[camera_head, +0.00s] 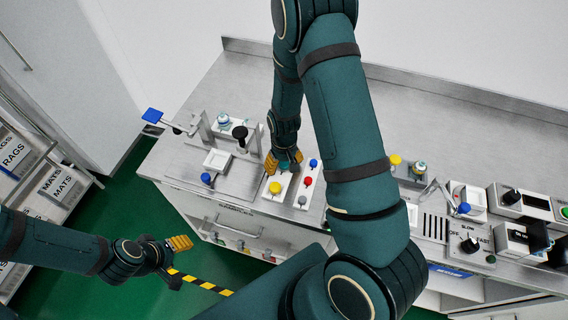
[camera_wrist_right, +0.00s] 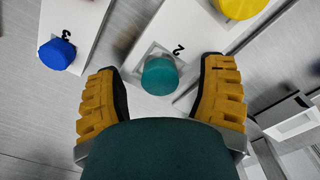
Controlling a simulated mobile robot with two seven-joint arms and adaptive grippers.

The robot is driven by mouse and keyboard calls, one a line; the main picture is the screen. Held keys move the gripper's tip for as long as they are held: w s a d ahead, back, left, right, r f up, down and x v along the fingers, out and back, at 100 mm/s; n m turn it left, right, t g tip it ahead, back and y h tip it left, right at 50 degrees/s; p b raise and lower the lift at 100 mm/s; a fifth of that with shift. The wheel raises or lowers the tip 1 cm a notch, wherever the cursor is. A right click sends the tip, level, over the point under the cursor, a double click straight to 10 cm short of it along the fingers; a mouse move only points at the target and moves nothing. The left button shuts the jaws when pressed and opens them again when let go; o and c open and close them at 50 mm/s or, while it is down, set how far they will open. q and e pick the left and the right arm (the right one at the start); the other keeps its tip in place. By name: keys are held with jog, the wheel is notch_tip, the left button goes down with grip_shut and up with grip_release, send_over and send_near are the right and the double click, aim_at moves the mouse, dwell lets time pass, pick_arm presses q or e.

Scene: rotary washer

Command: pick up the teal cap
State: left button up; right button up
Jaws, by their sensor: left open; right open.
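The teal cap (camera_wrist_right: 160,75) sits in a square recess of a white block (camera_wrist_right: 133,48) marked 2, in the right wrist view. My right gripper (camera_wrist_right: 163,88) is open, with its yellow fingers on either side of the cap and a visible gap at each side. In the head view my right gripper (camera_head: 284,162) is low over the bench, and its fingers and wrist mostly hide the cap. My left gripper (camera_head: 178,245) is open and empty, off the front of the bench over the green floor.
A blue cap (camera_wrist_right: 57,53) on the block marked 3 and a yellow cap (camera_wrist_right: 240,6) are close by. A panel with blue, red and grey knobs (camera_head: 309,182) stands right of my right gripper. A press-like fixture (camera_head: 240,140) is to its left. More devices line the bench's right.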

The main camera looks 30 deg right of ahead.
jog(key=c, duration=0.9)
jog(key=shift+c, duration=0.3)
jog(key=shift+r, duration=0.1)
